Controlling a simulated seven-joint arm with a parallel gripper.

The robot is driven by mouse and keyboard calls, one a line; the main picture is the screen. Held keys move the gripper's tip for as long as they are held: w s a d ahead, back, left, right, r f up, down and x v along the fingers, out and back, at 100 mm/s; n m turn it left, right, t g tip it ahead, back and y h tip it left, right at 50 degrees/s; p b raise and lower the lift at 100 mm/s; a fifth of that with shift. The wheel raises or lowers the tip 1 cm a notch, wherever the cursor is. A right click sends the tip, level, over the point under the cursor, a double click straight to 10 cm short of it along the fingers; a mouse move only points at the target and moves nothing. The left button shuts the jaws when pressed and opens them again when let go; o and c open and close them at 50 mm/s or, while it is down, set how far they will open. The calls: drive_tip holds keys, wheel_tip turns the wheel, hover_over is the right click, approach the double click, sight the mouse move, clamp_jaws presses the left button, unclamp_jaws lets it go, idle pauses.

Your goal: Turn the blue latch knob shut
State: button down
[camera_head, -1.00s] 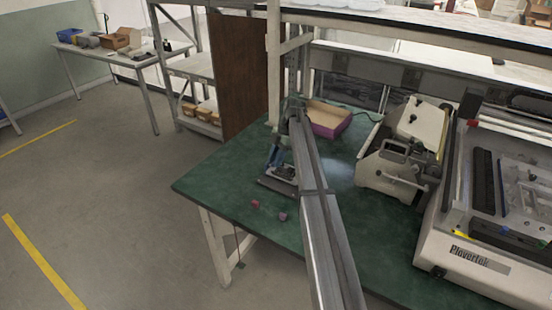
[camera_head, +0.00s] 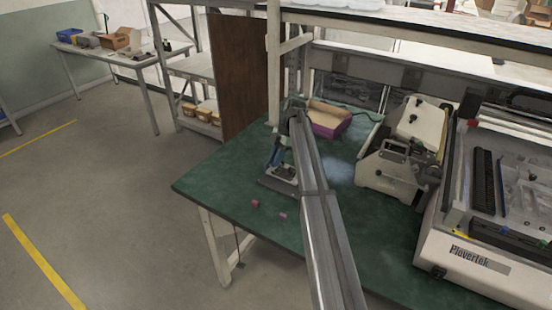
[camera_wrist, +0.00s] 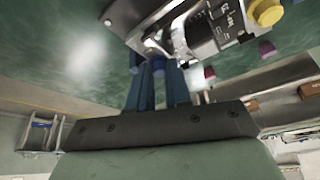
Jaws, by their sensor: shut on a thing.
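My gripper (camera_wrist: 158,75) has two blue fingers, seen in the wrist view pointing at a grey metal fixture. They are shut on the blue latch knob (camera_wrist: 158,63), a small dark blue piece between the fingertips. Most of the knob is hidden by the fingers, so its turn angle cannot be told. The fixture (camera_wrist: 205,32) has a printed face and a yellow round knob (camera_wrist: 267,12) at its far side. In the head view the fixture's flat base (camera_head: 272,186) lies near the green table's left edge, and my arm hides part of it.
Two small blocks, one dark red (camera_head: 255,204) and one pinkish-purple (camera_head: 283,215), lie on the green table (camera_head: 215,180) near its front edge. A purple-sided box (camera_head: 330,128) stands behind. A beige machine (camera_head: 392,172) and a large white machine (camera_head: 470,255) fill the right.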

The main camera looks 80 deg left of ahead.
drive_tip(key=m, duration=0.1)
drive_tip(key=m+y, duration=0.1)
drive_tip(key=m, duration=0.2)
drive_tip(key=shift+d+m+y, duration=0.3)
drive_tip(key=shift+y, duration=0.1)
drive_tip(key=m, duration=0.2)
drive_tip(key=m+y, duration=0.1)
drive_tip(key=m, duration=0.1)
drive_tip(key=shift+d+t+y, duration=0.1)
drive_tip(key=shift+t+y, duration=0.2)
drive_tip(key=m+y, duration=0.1)
drive_tip(key=m, duration=0.3)
drive_tip(key=shift+s+d+t, duration=0.1)
drive_tip(key=shift+t, duration=0.3)
drive_tip(key=shift+s+m+t+y, duration=0.1)
drive_tip(key=shift+m+t+y, duration=0.5)
drive_tip(key=shift+m, duration=1.5)
drive_tip(key=c, duration=1.3)
unclamp_jaws()
drive_tip(key=shift+c, duration=0.2)
drive_tip(key=v, duration=1.3)
drive_tip(key=shift+r, duration=0.4)
